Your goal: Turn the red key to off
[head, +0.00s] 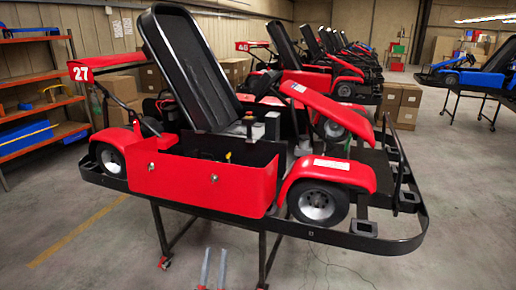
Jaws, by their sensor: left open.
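A red and black kart (200,183) numbered 27 stands raised on a black stand (165,232) in front of me. Behind its red side panel is a recess with a small yellow part (228,157). A small grey post (249,124) with a tiny reddish top stands beside the seat; I cannot tell whether this top is the red key. No key shows clearly. My left gripper (215,254) is at the bottom edge, in front of and below the side panel. Its two grey fingers are apart and empty, touching nothing. My right gripper is not in view.
A black bumper frame (410,235) runs around the kart. More karts stand in a row behind it. Shelves (40,90) are at the left, cardboard boxes (402,102) behind, and a blue kart (480,78) at the right. The floor at front left and right is clear.

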